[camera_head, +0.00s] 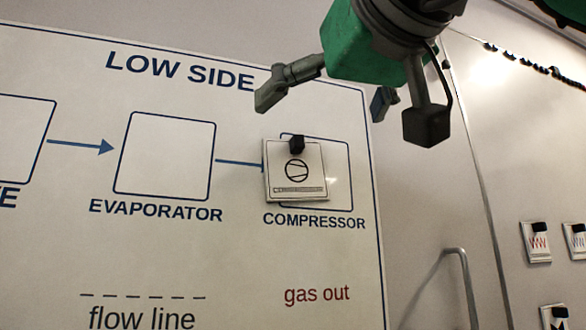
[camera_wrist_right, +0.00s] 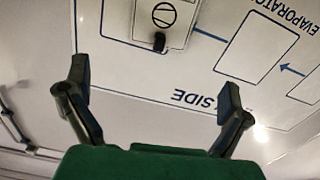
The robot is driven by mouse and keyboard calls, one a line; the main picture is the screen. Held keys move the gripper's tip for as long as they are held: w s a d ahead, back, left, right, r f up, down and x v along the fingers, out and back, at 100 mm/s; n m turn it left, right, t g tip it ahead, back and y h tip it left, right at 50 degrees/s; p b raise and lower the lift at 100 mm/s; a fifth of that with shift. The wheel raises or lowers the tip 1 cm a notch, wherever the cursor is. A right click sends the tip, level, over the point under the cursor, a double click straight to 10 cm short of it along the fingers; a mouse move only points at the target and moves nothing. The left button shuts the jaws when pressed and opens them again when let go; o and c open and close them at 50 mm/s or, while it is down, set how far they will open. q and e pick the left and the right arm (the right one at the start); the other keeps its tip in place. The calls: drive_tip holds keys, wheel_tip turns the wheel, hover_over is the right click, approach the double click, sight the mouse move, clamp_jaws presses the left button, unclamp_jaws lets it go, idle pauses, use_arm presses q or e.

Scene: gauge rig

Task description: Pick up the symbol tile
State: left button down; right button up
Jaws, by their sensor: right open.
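A square white symbol tile (camera_head: 296,178) with a circle symbol and a black knob (camera_head: 297,144) at its top sits on the board over the left part of the COMPRESSOR box. It covers part of that box's outline. My right gripper (camera_head: 345,112) is above and to the right of the tile, open and empty, apart from it. In the right wrist view the tile (camera_wrist_right: 163,20) shows upside down at the top, beyond the spread fingers (camera_wrist_right: 150,98). My left gripper is not in view.
The white board (camera_head: 240,265) carries an empty EVAPORATOR box (camera_head: 165,155), arrows and printed words. More tiles (camera_head: 536,242) with black knobs are on the panel at the right. A bent metal handle (camera_head: 458,270) stands out at lower right. The board below the tile is clear.

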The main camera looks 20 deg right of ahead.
sight(300, 137)
drive_tip(key=w, duration=0.5)
drive_tip(key=shift+a+f, duration=0.15)
drive_tip(key=w, duration=0.5)
drive_tip(key=shift+r+p, duration=0.2)
drive_tip(key=shift+p, duration=0.1)
drive_tip(key=shift+s, duration=0.15)
drive_tip(key=shift+c, duration=0.8)
drive_tip(key=shift+r, duration=0.1)
drive_tip(key=c, duration=1.2)
drive_tip(key=shift+o, duration=0.2)
drive_tip(key=shift+s, duration=0.1)
